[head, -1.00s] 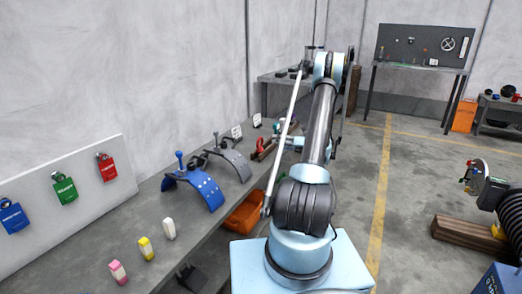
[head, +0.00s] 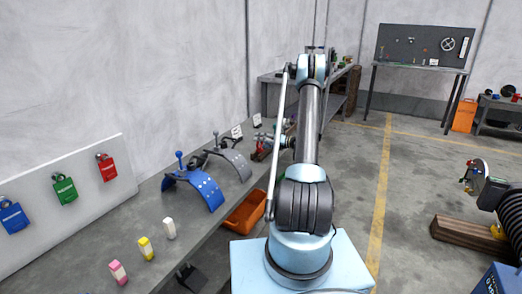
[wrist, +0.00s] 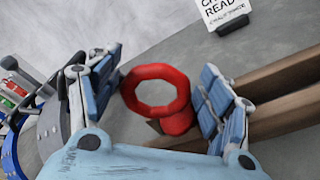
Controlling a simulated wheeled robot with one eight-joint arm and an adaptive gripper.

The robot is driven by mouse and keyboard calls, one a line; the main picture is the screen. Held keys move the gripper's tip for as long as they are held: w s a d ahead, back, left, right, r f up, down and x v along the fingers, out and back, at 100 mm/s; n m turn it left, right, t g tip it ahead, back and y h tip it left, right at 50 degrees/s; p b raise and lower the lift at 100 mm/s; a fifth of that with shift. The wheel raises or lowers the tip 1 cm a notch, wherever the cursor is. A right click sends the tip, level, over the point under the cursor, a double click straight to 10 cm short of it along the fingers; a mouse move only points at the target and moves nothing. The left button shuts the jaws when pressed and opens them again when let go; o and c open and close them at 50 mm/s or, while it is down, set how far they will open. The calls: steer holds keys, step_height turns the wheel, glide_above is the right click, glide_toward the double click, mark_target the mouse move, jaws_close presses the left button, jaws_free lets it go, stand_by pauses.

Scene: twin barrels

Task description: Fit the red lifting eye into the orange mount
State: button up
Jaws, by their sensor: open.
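The red lifting eye (wrist: 182,88), a thick ring on a short red base, shows in the wrist view on the grey bench top. My gripper (wrist: 160,70) is open, with one blue finger pad on each side of the ring. The right pads are close to the ring's base; I cannot tell if they touch it. In the head view the gripper is down at the far part of the bench, and the eye is largely hidden there. I cannot make out the orange mount for certain in either view.
Wooden blocks (wrist: 275,85) lie right of the eye, and a white sign (wrist: 226,10) stands behind it. A blue curved bracket (head: 203,188) and a grey one (head: 238,165) stand nearer on the bench. An orange bin (head: 246,212) sits below the bench edge.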

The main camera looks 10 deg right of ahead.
steer(key=c, duration=1.4)
